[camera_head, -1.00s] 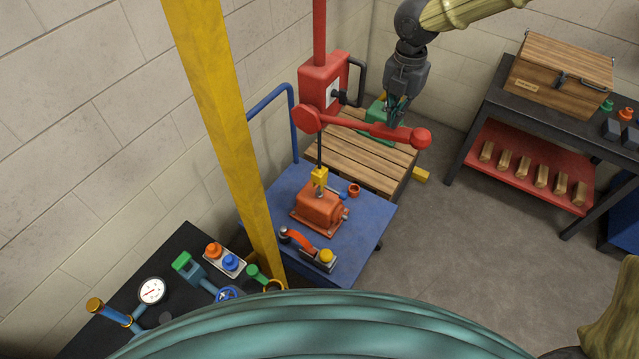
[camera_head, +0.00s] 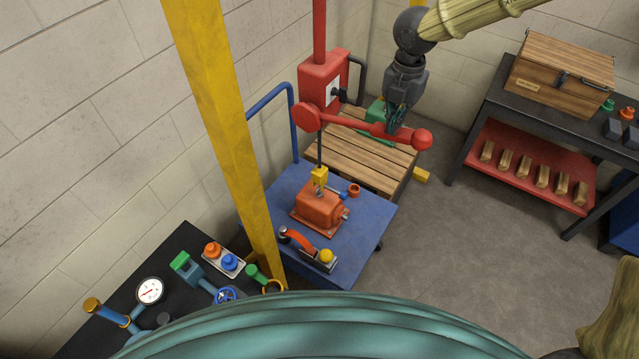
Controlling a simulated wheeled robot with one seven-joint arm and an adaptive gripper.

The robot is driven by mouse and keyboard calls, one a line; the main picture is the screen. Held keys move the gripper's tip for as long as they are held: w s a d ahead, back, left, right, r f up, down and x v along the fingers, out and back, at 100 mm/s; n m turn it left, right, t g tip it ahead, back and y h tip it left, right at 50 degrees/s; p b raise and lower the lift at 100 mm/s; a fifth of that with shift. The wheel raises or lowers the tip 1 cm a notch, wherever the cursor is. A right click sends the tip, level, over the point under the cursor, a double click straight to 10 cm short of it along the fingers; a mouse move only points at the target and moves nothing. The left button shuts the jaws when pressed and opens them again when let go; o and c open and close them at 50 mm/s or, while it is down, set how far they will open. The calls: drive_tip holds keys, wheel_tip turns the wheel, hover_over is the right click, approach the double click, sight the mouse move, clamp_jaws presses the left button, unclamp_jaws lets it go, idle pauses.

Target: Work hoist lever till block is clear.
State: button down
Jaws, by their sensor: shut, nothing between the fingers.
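The red hoist lever (camera_head: 350,124) reaches right from a round hub to a ball end, below the red hoist housing (camera_head: 318,80). My gripper (camera_head: 392,130) is shut and empty. It points down at the lever, just left of the ball end; its tips overlap the bar in the picture, and I cannot tell whether they touch. A dark line runs down from the hoist to a yellow hook piece (camera_head: 319,178) on top of the orange motor block (camera_head: 318,208). The block appears to sit on the blue cart top (camera_head: 368,222); any gap beneath it cannot be made out.
A wooden pallet (camera_head: 345,155) with a green object (camera_head: 376,108) lies behind the cart. A yellow post (camera_head: 215,120) stands at left, near a black bench with valves and a gauge (camera_head: 150,290). A dark bench holds a wooden chest (camera_head: 560,75) at right.

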sight(395, 138)
drive_tip(key=shift+s+d+f+b, duration=0.15)
drive_tip(key=shift+f+b, duration=0.2)
drive_tip(key=shift+f, duration=0.5)
drive_tip(key=shift+d+f+b, duration=0.1)
drive_tip(key=shift+f+b, duration=0.2)
drive_tip(key=shift+f, duration=0.5)
drive_tip(key=shift+s+d+f+b, duration=0.15)
drive_tip(key=shift+f+b, duration=0.2)
drive_tip(key=shift+f, duration=0.5)
drive_tip(key=shift+w+a+f+b, duration=0.1)
drive_tip(key=shift+f+b, duration=1.2)
drive_tip(key=shift+f, duration=1.65)
drive_tip(key=r+p, duration=0.2)
drive_tip(key=r, duration=0.1)
drive_tip(key=r+p, duration=0.2)
drive_tip(key=r, duration=0.1)
drive_tip(key=r+p, duration=0.2)
drive_tip(key=p, duration=0.1)
drive_tip(key=shift+w+a+r, duration=0.15)
drive_tip(key=shift+a+r, duration=0.1)
drive_tip(key=shift+r, duration=0.15)
drive_tip(key=shift+a+r, duration=0.1)
drive_tip(key=shift+r, duration=2.4)
